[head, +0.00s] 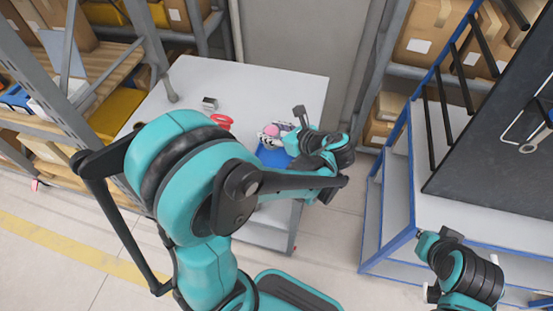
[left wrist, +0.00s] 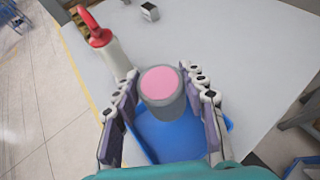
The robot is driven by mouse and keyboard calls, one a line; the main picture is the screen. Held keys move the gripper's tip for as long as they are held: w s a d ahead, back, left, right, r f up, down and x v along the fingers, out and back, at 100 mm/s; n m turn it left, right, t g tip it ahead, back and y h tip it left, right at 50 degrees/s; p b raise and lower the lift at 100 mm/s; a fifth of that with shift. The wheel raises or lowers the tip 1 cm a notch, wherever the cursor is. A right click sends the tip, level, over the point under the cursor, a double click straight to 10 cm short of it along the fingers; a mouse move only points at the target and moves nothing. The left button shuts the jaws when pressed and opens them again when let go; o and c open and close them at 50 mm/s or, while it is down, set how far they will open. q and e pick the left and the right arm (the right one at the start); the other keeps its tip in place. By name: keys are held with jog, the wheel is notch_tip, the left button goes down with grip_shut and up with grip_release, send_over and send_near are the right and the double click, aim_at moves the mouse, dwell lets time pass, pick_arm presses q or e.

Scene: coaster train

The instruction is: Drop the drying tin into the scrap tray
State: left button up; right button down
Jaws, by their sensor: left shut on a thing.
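The tin, a grey cylinder with a pink top, is between the fingers of my left gripper (left wrist: 162,112); the tin (left wrist: 163,85) looks upright. In the head view the pink top of the tin (head: 271,130) shows beside my left gripper (head: 276,135). The blue scrap tray (left wrist: 170,142) lies on the white table below the tin and gripper; part of the tray (head: 272,158) also shows in the head view. The tin hides part of it. I cannot tell the gap between tin and tray. My right arm is at the lower right; its fingers do not show clearly.
A white tool with a red handle (left wrist: 98,32) and a small metal box (left wrist: 149,11) are on the white table (left wrist: 245,50), beyond the tin. Shelves with boxes stand around the table. A blue-framed rack (head: 410,165) stands to the right.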

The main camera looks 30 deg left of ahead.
pick_arm(q)
jog(key=o, duration=1.3)
jog(key=shift+r, duration=0.1)
jog(key=v, duration=1.2)
